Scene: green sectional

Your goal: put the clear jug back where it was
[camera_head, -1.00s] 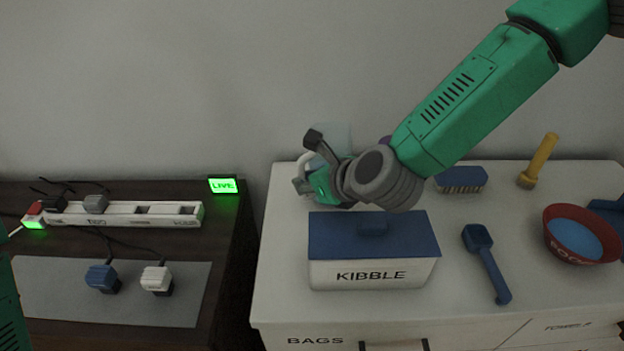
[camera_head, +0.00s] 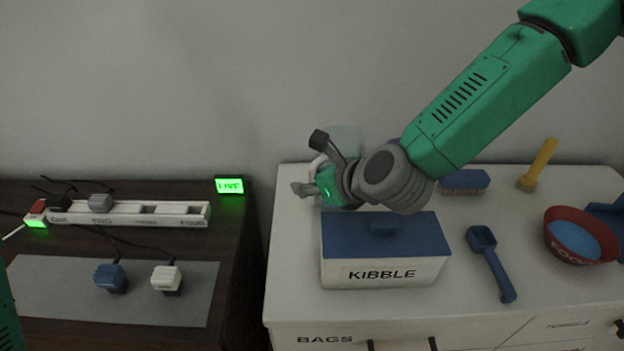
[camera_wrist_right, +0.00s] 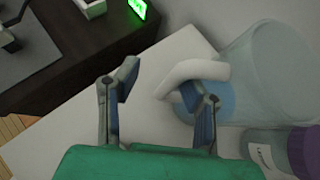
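The clear jug (camera_head: 346,137) stands at the back left corner of the white cabinet top, mostly hidden behind my right gripper in the head view. The wrist view shows the jug (camera_wrist_right: 268,68) at the right, with a white handle (camera_wrist_right: 185,72) and a blue patch at its base. My right gripper (camera_head: 308,162) is at the handle. In the wrist view its fingers (camera_wrist_right: 160,92) are spread apart, with the right finger overlapping the handle; whether it touches cannot be told. Only a sliver of my left arm shows at the left edge; its gripper is out of view.
A kibble box (camera_head: 385,272) with a blue lid stands in front of my right gripper. A purple-lidded jar (camera_wrist_right: 270,152) is close beside the jug. A blue scoop (camera_head: 490,265), brush (camera_head: 464,180) and red bowl (camera_head: 581,236) lie to the right. A power strip (camera_head: 130,213) is on the dark table.

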